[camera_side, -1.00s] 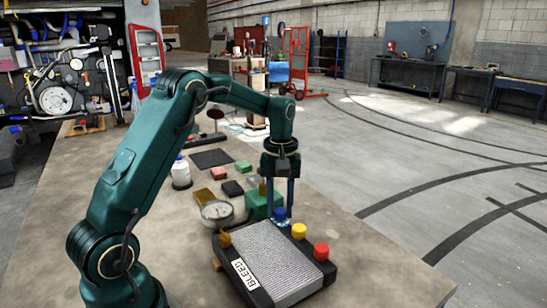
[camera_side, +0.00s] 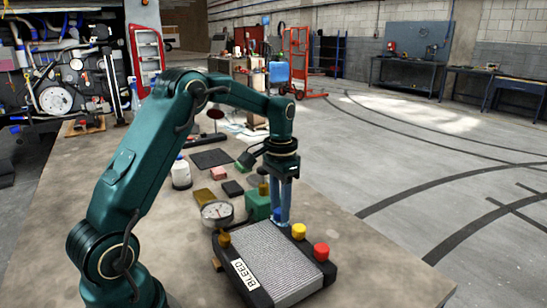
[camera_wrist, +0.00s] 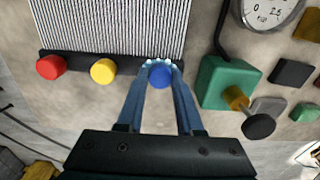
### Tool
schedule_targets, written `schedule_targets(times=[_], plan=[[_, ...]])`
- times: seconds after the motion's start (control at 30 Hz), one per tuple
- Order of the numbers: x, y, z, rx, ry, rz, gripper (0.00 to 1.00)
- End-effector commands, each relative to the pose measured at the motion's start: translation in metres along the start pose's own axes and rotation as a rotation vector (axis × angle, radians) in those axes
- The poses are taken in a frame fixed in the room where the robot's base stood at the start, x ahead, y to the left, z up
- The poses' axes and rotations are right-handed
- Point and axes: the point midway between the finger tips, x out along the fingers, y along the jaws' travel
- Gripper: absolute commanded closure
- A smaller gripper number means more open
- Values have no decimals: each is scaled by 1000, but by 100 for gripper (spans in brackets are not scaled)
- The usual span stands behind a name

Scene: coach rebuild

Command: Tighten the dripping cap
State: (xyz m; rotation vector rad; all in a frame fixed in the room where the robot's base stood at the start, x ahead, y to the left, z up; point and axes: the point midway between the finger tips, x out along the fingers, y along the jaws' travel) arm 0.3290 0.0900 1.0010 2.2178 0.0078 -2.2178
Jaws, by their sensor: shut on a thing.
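A radiator (camera_side: 275,262) with a grey finned core, dark end tanks and a "BLEED" label lies on the table. It has a blue cap (camera_side: 278,213), a yellow cap (camera_side: 299,231) and a red cap (camera_side: 321,251) along one tank. My gripper (camera_side: 281,214) points down with its fingers shut on the blue cap, which they partly hide. In the wrist view the blue cap (camera_wrist: 160,76) sits between the fingertips, with pale bluish wet-looking spots around it. The yellow cap (camera_wrist: 103,71) and red cap (camera_wrist: 50,67) look dry there.
A green block-shaped device (camera_wrist: 228,82) with a brass neck and dark knob stands close beside my fingers. A pressure gauge (camera_side: 217,213) is near the radiator. The table's right front is bare.

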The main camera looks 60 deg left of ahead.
Motion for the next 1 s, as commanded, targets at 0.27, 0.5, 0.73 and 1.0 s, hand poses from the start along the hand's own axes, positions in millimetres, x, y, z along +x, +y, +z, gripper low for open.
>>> schedule_targets(times=[0.27,0.5,0.73,1.0], plan=[[-2,0,1,165,-1,1,100],[-2,0,1,234,-1,1,100],[-2,0,1,250,-1,0,100],[-2,0,1,249,-1,0,100]])
